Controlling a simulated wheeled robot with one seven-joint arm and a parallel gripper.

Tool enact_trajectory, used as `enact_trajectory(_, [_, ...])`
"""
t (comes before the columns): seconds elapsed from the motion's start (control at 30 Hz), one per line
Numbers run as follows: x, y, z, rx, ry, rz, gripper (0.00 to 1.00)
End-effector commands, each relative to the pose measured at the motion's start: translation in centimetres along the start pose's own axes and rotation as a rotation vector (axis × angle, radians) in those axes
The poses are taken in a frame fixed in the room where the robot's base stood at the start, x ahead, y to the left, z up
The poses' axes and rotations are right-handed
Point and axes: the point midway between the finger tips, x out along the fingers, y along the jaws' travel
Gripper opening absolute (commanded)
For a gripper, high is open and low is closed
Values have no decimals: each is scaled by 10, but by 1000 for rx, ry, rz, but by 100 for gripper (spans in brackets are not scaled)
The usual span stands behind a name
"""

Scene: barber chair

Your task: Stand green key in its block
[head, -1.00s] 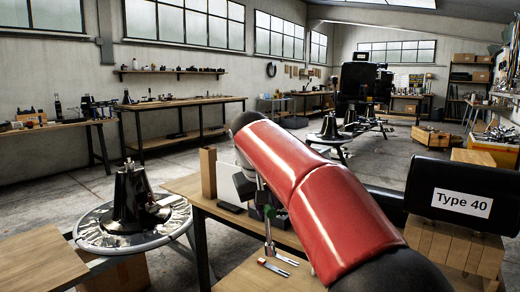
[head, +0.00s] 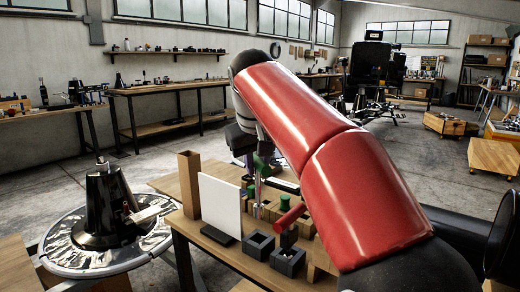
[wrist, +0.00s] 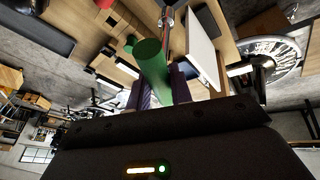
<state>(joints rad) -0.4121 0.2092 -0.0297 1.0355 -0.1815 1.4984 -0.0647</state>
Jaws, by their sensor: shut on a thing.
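My gripper (wrist: 157,92) is shut on a green key, whose round green handle (wrist: 152,65) stands out between the two dark purple fingers in the wrist view. In the head view the green key (head: 262,160) shows at the end of my red arm, above the workbench. Another green piece (head: 285,202) stands lower among wooden and dark blocks on the bench. Two dark square blocks with openings, one at the front left (head: 258,244) and one nearer (head: 288,261), sit there. I cannot tell which is the key's block.
A white upright panel (head: 221,205) and a tall wooden box (head: 189,183) stand at the bench's left. A red bar (head: 290,216) rises beside the blocks. A round metal stand (head: 70,250) is at far left. My arm hides the bench's right part.

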Motion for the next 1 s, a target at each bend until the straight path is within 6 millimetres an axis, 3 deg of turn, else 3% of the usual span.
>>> enact_trajectory(0.57, [-3, 1, 4, 10, 2, -21, 0])
enact_trajectory(1.0, [28, -6, 15, 8, 2, -21, 0])
